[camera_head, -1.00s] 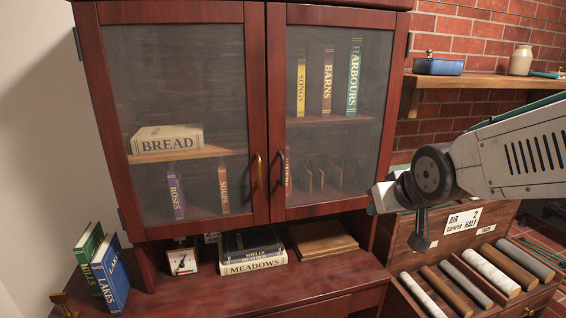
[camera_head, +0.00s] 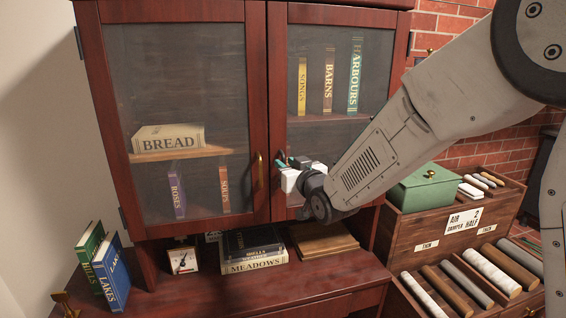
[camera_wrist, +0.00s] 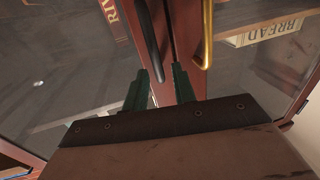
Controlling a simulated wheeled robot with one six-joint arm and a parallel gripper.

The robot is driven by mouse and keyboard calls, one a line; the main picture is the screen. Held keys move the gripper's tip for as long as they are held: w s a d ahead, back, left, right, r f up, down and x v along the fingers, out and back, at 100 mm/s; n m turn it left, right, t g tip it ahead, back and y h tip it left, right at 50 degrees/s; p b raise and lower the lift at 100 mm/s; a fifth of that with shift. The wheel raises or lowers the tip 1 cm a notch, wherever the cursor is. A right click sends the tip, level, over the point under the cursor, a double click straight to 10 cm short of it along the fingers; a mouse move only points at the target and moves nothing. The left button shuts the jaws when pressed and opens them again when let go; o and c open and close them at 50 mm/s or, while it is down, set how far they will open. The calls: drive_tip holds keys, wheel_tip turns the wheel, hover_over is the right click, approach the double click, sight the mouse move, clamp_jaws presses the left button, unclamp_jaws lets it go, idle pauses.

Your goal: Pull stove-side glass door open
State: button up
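The dark red cabinet has two glass doors, both closed. The right glass door (camera_head: 325,145) has a dark handle by the middle seam; in the head view my gripper partly hides it. The left glass door (camera_head: 185,90) has a brass handle (camera_head: 259,170). In the wrist view the dark handle (camera_wrist: 149,40) and the brass handle (camera_wrist: 208,35) hang side by side, the dark one to the left. My gripper (camera_head: 290,160) is at the right door's handle, its green fingers (camera_wrist: 160,72) spread. The dark handle's lower end shows between the fingertips; contact cannot be told.
Books stand behind the glass. Below are stacked books (camera_head: 253,250), a small dial (camera_head: 183,261) and a wooden board (camera_head: 322,239) on the counter. A green box (camera_head: 424,190) and a wooden crate with rolls stand right of the cabinet, beneath my arm.

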drive_tip(key=shift+x, duration=1.3)
clamp_jaws()
